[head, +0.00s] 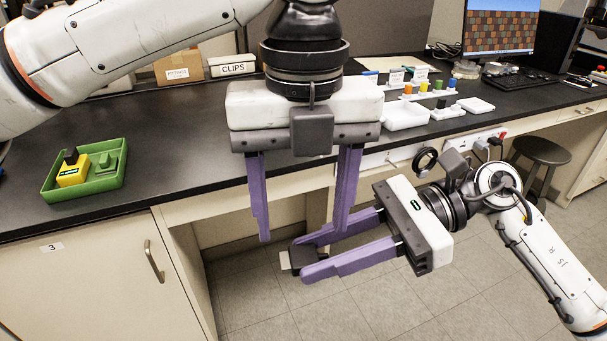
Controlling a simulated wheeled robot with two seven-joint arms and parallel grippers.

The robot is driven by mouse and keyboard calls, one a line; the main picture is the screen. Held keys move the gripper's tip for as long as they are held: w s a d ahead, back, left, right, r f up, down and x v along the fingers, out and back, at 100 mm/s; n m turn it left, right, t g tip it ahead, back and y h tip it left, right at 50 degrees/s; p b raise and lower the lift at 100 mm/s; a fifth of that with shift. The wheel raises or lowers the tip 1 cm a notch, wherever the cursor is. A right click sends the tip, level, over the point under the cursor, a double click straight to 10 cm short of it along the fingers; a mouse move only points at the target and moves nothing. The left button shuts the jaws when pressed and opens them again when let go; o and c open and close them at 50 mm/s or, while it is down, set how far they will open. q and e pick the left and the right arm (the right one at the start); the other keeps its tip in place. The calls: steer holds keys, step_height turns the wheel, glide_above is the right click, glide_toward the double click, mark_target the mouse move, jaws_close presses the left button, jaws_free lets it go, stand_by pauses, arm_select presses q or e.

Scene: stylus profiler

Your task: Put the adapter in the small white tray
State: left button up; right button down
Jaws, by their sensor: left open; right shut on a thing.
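My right gripper (301,262) reaches in from the right. It is shut on a small dark block with a pale end, which looks like the adapter (288,263). It holds the adapter in the air over the floor, in front of the bench. My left gripper (301,236) points down, open, its two purple fingers wide apart. Its fingertips are close to the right gripper's fingers and the adapter; I cannot tell whether they touch. A small white tray (405,118) stands on the bench right of my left gripper, and it looks empty.
A green tray (83,195) with yellow and green parts sits on the bench at left. A rack with coloured caps (428,93) and a small white box (476,105) stand near the white tray. A stool (541,152) is at right. The black bench top (180,140) is clear at left centre.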

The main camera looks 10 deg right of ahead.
mark_target(302, 254)
arm_select(q)
steer(key=shift+f, duration=2.8)
steer(key=shift+c, duration=0.4)
steer(key=c, duration=1)
steer(key=shift+c, duration=0.3)
arm_select(e)
steer(key=c, duration=1.3)
jaws_free()
steer(key=shift+d, duration=0.1)
